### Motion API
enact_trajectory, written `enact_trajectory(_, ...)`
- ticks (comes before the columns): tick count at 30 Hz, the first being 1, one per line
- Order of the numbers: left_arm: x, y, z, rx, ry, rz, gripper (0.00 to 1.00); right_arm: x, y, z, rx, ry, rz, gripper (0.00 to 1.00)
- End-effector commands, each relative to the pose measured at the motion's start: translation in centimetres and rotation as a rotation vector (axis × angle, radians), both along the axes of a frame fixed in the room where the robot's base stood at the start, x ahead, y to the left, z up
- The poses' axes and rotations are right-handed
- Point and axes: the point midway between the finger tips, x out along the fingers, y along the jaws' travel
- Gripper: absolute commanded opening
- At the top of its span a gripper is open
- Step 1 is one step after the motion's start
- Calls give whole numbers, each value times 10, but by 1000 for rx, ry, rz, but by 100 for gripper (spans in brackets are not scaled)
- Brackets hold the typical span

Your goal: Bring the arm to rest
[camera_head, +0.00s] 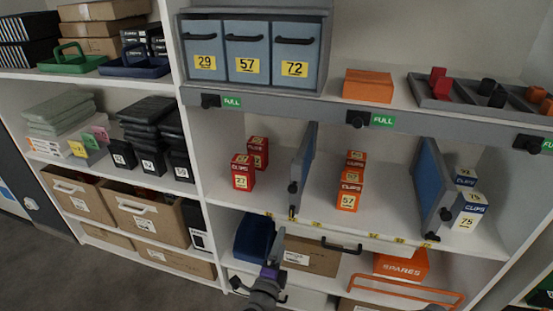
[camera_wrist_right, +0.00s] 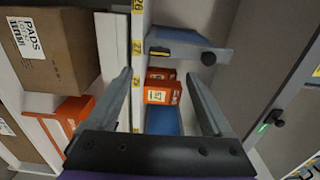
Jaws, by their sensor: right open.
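My right gripper (camera_head: 270,272) shows at the bottom middle of the head view, in front of the lower shelf, with a purple band on it. In the right wrist view its two grey fingers stand wide apart, and the gripper (camera_wrist_right: 159,75) is open with nothing held between them. Orange-red CLIPS boxes (camera_wrist_right: 160,94) show beyond the gap between the fingers, apart from them. The same kind of boxes stand on the middle shelf in the head view (camera_head: 348,190). My left gripper is not in view.
Blue-faced dividers (camera_head: 305,165) (camera_head: 430,185) stand on the middle shelf. A blue bin (camera_head: 254,238), a cardboard box (camera_head: 311,256) and an orange SPARES box (camera_head: 402,265) sit below, near my right gripper. Open floor (camera_head: 110,285) lies at the lower left.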

Motion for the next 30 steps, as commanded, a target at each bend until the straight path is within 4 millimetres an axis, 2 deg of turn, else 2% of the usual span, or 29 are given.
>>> enact_trajectory(4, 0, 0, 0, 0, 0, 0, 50, 3, -1, 15, -47, -2, 49, 85)
enact_trajectory(8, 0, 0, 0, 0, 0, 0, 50, 3, -3, 48, -195, 12, 198, 85)
enact_trajectory(11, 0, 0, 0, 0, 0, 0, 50, -7, -3, 69, -371, 58, 355, 85)
enact_trajectory(14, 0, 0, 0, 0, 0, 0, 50, -30, -6, 72, -554, 141, 510, 85)
enact_trajectory(17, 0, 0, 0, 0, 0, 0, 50, -63, -17, 61, -732, 263, 653, 85)
enact_trajectory(20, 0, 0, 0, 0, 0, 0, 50, -106, -37, 38, -896, 420, 785, 85)
enact_trajectory(24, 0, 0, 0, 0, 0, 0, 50, -173, -75, 1, -1071, 666, 936, 85)
enact_trajectory(30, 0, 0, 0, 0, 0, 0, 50, -257, -128, -36, -1198, 979, 1074, 85)
